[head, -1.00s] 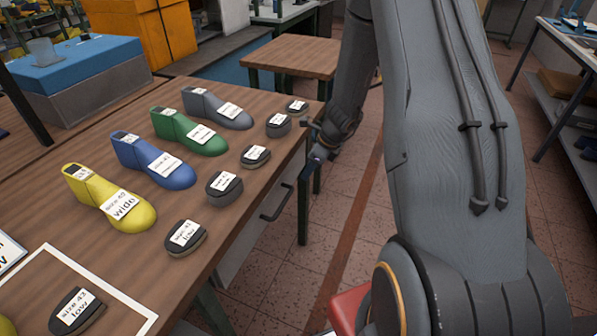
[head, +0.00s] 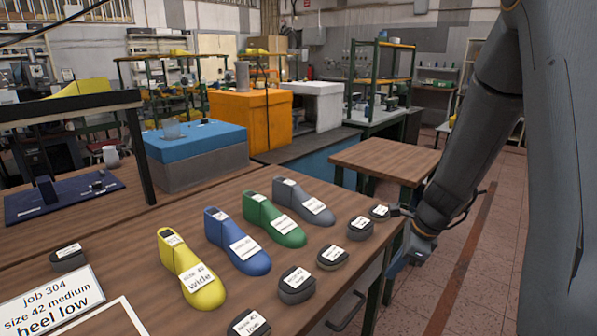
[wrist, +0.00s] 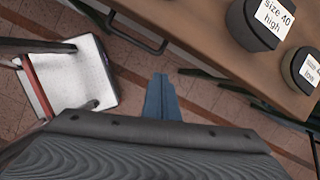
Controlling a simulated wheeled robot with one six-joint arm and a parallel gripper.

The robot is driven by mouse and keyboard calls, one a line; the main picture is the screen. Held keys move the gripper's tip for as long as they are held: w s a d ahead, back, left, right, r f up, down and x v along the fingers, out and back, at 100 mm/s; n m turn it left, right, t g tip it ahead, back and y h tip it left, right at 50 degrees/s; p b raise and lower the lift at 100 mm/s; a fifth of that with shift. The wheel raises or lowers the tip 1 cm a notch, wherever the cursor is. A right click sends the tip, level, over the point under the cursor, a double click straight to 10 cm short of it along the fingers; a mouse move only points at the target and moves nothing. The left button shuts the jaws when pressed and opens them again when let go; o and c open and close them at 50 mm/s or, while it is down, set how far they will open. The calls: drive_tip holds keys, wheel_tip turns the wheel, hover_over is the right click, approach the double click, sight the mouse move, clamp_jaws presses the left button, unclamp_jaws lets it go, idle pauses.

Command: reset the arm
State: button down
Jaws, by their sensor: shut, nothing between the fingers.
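My gripper (head: 397,266) hangs off the right edge of the wooden bench (head: 130,230) in the head view. In the wrist view its blue fingers (wrist: 161,98) are together with nothing between them, over the tiled floor. A yellow shoe last (head: 190,270), a blue one (head: 238,243), a green one (head: 273,220) and a grey one (head: 303,203) stand in a slanting row on the bench. Several dark heel pieces with labels, such as one (head: 296,284) nearest the blue last, lie along the right edge.
A job card (head: 48,304) reads "job 304, size 42 medium, heel low". A drawer handle (wrist: 135,32) juts from the bench side near my gripper. A small wooden table (head: 388,158) stands behind.

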drive_tip(key=s+a+r+n+h, duration=0.1)
drive_tip(key=s+a+r+n, duration=0.1)
drive_tip(key=s+n, duration=0.3)
drive_tip(key=s+a+r+n+g+h, duration=0.1)
drive_tip(key=s+a+n, duration=0.3)
drive_tip(key=n, duration=0.6)
drive_tip(key=s+a+r+n+h, duration=0.1)
drive_tip(key=s+a+r+n, duration=0.2)
drive_tip(key=s+n, duration=0.4)
drive_tip(key=shift+s+a+r+n, duration=0.15)
drive_tip(key=shift+s+r+n, duration=0.25)
drive_tip(key=shift+s, duration=0.25)
